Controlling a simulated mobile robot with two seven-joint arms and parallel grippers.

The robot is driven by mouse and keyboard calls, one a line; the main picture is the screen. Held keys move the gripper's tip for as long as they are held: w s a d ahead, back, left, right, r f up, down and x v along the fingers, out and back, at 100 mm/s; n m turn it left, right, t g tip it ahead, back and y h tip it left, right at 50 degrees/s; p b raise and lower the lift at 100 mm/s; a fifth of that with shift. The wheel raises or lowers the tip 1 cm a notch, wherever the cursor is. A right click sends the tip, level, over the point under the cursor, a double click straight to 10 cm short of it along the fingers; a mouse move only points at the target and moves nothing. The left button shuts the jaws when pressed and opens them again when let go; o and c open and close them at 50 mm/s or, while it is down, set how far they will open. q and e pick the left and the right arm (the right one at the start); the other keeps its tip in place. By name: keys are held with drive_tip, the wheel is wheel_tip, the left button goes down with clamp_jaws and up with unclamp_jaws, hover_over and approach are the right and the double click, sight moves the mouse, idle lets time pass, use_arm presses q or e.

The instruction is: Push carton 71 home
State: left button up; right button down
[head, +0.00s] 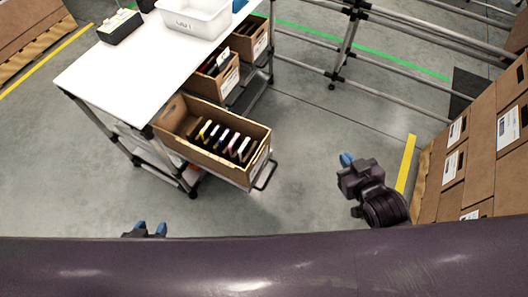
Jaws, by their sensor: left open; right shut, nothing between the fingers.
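An open brown carton (174,117) sticks out from under the white-topped bench (115,75), on a pull-out support with a dark handle (266,176). Several thin, differently coloured items stand in it. Two more cartons (228,83) and (261,45) sit further back in the same row, set deeper under the top. I cannot read their label numbers, so I cannot tell which is carton 71. My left gripper (150,229) is open and empty at the bottom edge, in front of the bench, largely hidden. My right gripper (347,159) is shut and empty, right of the protruding carton and apart from it.
A white bin (196,18) and a black box (119,27) stand on the bench top. Stacked cartons (480,150) fill the right side behind a yellow floor line (406,165). A metal rail frame (345,50) runs behind. The floor between carton and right gripper is clear.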

drive_tip(key=w+a+f+n+g+y+b, duration=0.1)
drive_tip(key=w+a+f+g+y+b, duration=0.5)
drive_tip(key=w+a, duration=0.65)
wheel_tip(320, 180, down, 9)
drive_tip(key=s+d+m+g, duration=0.2)
drive_tip(key=s+d+m, duration=0.1)
drive_tip(key=m, duration=0.8)
use_arm(q)
wheel_tip(320, 180, down, 6)
drive_tip(key=m+b, duration=0.1)
drive_tip(key=b, duration=0.3)
drive_tip(key=shift+w+d+g, duration=0.2)
drive_tip(key=shift+w+g, duration=0.1)
drive_tip(key=shift+w, duration=0.05)
use_arm(e)
drive_tip(key=a+r+x, duration=0.1)
drive_tip(key=x, duration=1.2)
drive_tip(key=shift+w+a+h, duration=0.3)
drive_tip(key=shift+w, duration=0.1)
